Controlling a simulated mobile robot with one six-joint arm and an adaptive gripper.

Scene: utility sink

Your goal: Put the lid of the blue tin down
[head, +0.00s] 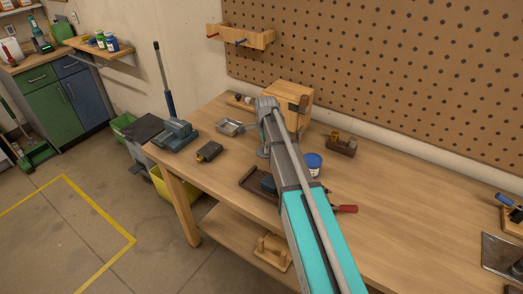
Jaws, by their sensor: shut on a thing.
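The blue tin (313,165) stands upright on the workbench, just right of my arm. It has a blue body with a pale band near the top; whether its top is open is too small to tell. My arm reaches across the bench from the lower right. My gripper (263,151) is at its far end, left of the tin and apart from it, mostly hidden by my own arm links. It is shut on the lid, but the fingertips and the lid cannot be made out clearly.
A dark tray (250,181) with a blue-grey item lies under my arm. A metal tin (229,127), a wooden box (290,96), a small wooden block holder (342,145) and a red-handled tool (345,209) are around it. The bench's right part (430,220) is mostly clear.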

